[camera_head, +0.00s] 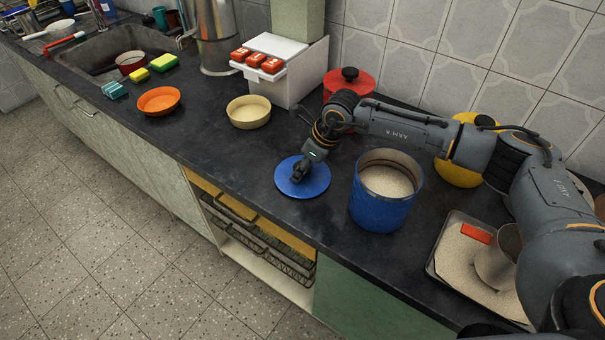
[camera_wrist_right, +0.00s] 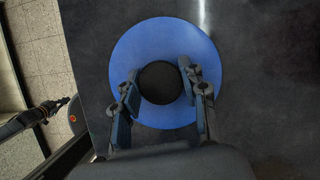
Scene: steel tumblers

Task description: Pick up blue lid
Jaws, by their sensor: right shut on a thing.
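The blue lid (camera_head: 317,184) is a round disc on the dark counter, left of the blue canister (camera_head: 384,203). The canister is open and holds pale grains. My right gripper (camera_head: 299,172) is over the middle of the lid. In the right wrist view the lid (camera_wrist_right: 170,40) lies flat below, with a round black knob (camera_wrist_right: 161,83) at its centre. The fingers of my right gripper (camera_wrist_right: 160,95) are on both sides of the knob and shut on it.
A tray (camera_head: 443,243) with a steel tumbler (camera_head: 497,262) and an orange-red block stands right of the canister. A red pot (camera_head: 357,84) and white box (camera_head: 289,58) stand behind. A tan bowl (camera_head: 248,112) is at left. The counter's front edge is close to the lid.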

